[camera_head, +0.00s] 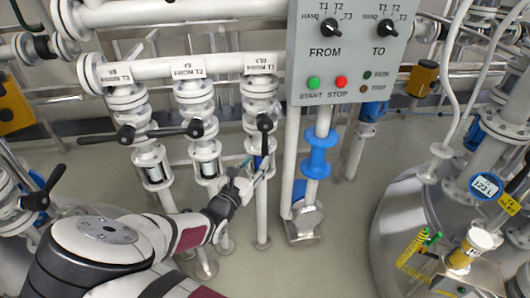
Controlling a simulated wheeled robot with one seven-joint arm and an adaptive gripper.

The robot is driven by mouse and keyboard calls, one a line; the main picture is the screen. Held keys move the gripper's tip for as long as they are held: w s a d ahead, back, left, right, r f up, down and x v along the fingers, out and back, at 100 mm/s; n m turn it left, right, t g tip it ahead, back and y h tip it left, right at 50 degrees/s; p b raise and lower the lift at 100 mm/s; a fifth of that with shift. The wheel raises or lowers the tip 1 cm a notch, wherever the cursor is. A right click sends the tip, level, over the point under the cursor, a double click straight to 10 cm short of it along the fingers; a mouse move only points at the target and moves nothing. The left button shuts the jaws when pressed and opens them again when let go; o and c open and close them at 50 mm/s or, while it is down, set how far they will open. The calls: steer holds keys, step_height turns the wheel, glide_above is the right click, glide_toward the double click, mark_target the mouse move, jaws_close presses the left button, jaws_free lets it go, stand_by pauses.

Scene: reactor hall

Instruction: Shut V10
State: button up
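Three pipe valves hang in a row with small labels above them that are hard to read. The rightmost label (259,69) appears to be V10. Its black lever (264,124) points down along the vertical pipe, with its round end at the top. My gripper (256,167) is at the lower end of this lever, close in front of the pipe. I cannot tell whether it touches the lever, and its fingers are too small to show if they are open or shut. The middle valve's lever (165,131) and the left valve's lever (104,137) lie crosswise.
A grey control panel (345,60) with FROM and TO knobs hangs right of the valves, above a pipe with a blue fitting (317,160). A metal tank (385,225) stands at right. Another black lever (42,190) is at far left. Floor (320,270) is open at lower middle.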

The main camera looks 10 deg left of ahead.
mark_target(263, 153)
steer(key=b+x, duration=0.1)
steer(key=x, duration=0.6)
steer(key=shift+w, duration=0.1)
steer(key=shift+c, duration=0.4)
jaws_close()
